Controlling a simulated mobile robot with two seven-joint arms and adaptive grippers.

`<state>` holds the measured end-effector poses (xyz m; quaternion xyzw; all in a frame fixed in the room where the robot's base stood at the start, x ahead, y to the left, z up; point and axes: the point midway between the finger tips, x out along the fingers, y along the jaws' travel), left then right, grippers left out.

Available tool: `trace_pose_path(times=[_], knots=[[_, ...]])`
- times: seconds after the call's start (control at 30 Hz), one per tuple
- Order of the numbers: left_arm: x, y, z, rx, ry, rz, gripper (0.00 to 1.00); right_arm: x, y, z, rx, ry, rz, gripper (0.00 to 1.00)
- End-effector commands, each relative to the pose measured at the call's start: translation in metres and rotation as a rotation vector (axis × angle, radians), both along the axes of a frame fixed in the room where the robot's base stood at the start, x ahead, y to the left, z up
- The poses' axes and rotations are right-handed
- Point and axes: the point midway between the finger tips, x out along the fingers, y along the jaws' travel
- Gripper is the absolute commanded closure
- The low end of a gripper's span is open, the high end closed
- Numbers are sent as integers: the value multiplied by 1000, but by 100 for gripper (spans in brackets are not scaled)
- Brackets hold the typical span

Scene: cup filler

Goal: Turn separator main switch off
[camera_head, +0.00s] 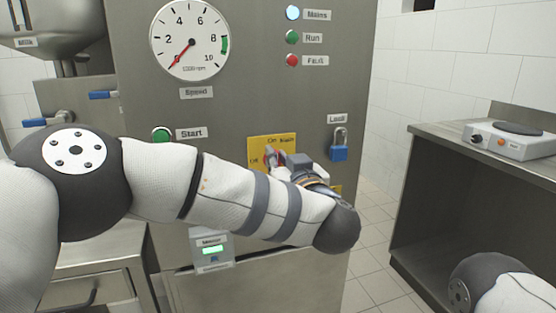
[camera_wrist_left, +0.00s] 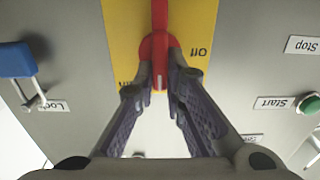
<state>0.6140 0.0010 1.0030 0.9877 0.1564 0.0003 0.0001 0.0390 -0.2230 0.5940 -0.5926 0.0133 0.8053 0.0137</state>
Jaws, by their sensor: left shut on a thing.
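The main switch is a red rotary handle (camera_head: 268,157) on a yellow plate (camera_head: 258,145) on the front of the grey separator cabinet. Labels reading Off and On show on the plate. My left gripper (camera_head: 272,160) is at this handle, partly hidden by my wrist. In the left wrist view the fingertips (camera_wrist_left: 160,75) close around the near end of the red handle (camera_wrist_left: 160,35), in front of the yellow plate (camera_wrist_left: 125,35). The handle stands lengthwise in that view, with the Off label beside it. My right gripper is out of view.
A blue padlock (camera_head: 339,152) hangs right of the switch. A green Start button (camera_head: 162,135) is to the left, a speed dial (camera_head: 190,40) above. The Mains lamp (camera_head: 292,13) looks lit. A bench with a hotplate (camera_head: 515,138) stands at right.

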Motion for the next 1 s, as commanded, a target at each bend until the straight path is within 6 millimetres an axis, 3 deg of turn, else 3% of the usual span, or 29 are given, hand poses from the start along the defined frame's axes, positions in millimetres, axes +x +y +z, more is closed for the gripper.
trace_pose_path(times=[0.37, 1.0], knots=[[-1, 1, 3, -92, -33, 0, 100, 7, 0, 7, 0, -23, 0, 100], [-3, 7, 0, -643, -211, -2, 100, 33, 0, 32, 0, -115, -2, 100]])
